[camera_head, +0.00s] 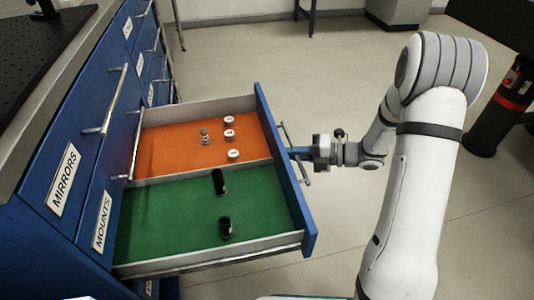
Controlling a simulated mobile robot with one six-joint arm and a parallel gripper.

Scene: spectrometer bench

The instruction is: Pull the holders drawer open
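A blue-fronted drawer (287,172) stands pulled well out of the blue cabinet. Its front faces away from the camera, so I cannot read its label. Inside, an orange-lined compartment (170,150) holds small white-topped round parts and a metal one. A green-lined compartment (165,220) holds two black cylindrical pieces (219,182). A metal bar handle (303,175) runs along the outer face of the front. My gripper (298,151) reaches it from the right, and its fingers appear closed around the middle of the bar. The fingertips are small and partly merge with the drawer front.
Other drawers labelled MIRRORS (65,180) and MOUNTS (102,220) are closed in the cabinet at left. A dark perforated board (45,50) lies on the bench top. A black and red object (505,100) stands at the far right.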

